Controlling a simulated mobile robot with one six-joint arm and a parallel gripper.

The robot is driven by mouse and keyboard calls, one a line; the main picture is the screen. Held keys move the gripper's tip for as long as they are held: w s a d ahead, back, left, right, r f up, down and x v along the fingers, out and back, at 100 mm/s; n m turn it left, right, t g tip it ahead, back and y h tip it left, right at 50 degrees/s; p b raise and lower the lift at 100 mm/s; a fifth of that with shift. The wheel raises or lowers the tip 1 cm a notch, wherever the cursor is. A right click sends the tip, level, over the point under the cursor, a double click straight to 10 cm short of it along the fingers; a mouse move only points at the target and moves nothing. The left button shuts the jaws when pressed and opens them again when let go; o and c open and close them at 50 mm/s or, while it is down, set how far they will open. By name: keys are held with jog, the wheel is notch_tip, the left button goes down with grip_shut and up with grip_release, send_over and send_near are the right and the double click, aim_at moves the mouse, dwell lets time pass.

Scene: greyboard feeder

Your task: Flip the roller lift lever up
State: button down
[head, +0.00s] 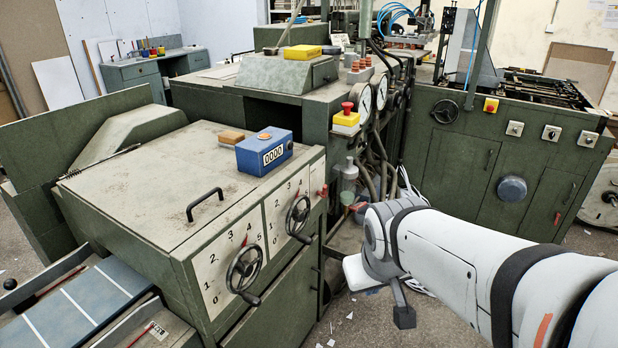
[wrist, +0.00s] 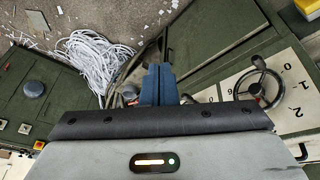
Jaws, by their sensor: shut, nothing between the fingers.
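My gripper (wrist: 158,70) shows in the wrist view as two blue fingers pressed together, with nothing between them. In the head view my arm reaches in from the right beside the feeder, and its fingers cannot be made out. A small red-tipped lever (head: 323,190) sticks out at the right end of the feeder's dial panel; it may be the roller lift lever, but I see no label. A red handle (head: 358,207) sits by the glass bowl, close to my wrist. I cannot make out a lever between or touching the fingers.
The green feeder (head: 150,185) carries a blue counter box (head: 265,152) and two handwheels (head: 244,270) on its front. Hoses and gauges (head: 362,102) stand behind my arm. White paper strips (wrist: 95,60) lie on the floor. A green cabinet (head: 450,150) stands at the right.

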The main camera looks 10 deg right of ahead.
jog(key=w+d+f+n+t+b, duration=0.2)
jog(key=w+n+t+b, duration=0.15)
jog(key=w, duration=0.45)
jog(key=w+d+f+n+t+b, duration=0.1)
jog(key=w+f+n+t+b, duration=0.2)
jog(key=w, duration=0.5)
jog(key=w+d+f+n+t+b, duration=0.2)
jog(key=w+n+b, duration=0.3)
jog(key=w, duration=0.3)
jog(key=w+a+f+n+t+y+b, duration=0.4)
jog(key=w+f+n+y+b, duration=0.4)
jog(key=n, duration=0.8)
jog(key=w+y+b, duration=0.1)
jog(key=y+b, duration=0.1)
jog(key=y, duration=0.1)
jog(key=shift+w+f+t, duration=0.3)
jog(key=shift+t, duration=0.05)
jog(key=w+a+r+b, duration=0.1)
jog(key=w+a+r, duration=0.1)
jog(key=w, duration=0.8)
jog(key=shift+w+a+r, duration=0.2)
jog(key=shift+w+r, duration=0.2)
jog(key=shift+r, duration=0.4)
